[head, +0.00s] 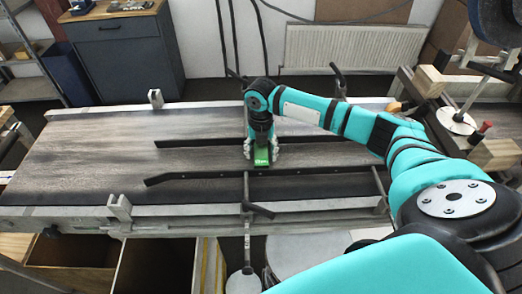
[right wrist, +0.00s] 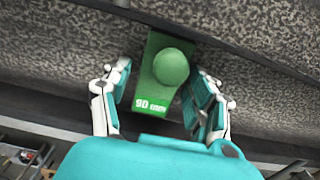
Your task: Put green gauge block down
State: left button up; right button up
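The green gauge block (head: 261,157) is on the dark conveyor belt (head: 90,160), between the two dark guide rails. In the right wrist view the block (right wrist: 158,100) shows a round green knob on top and white print on its near edge. My right gripper (head: 262,153) points down over the block, one finger on each side. In the wrist view the right gripper (right wrist: 160,88) has its fingers apart, with a narrow gap to the block on the left; the right finger is close beside it, and contact there is unclear. My left gripper is not in view.
A near guide rail (head: 205,175) and a far rail (head: 195,141) run along the belt. Belt is clear to the left. Wooden blocks (head: 430,80) and a metal stand (head: 457,121) are at the right. A dark cabinet (head: 125,60) and a radiator (head: 345,45) stand behind.

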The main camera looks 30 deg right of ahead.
aim_at(261, 152)
jog(key=shift+w+r, duration=0.1)
jog(key=shift+r, duration=0.45)
notch_tip(261, 152, up, 11)
jog(key=b, duration=0.2)
jog(key=shift+r, duration=0.15)
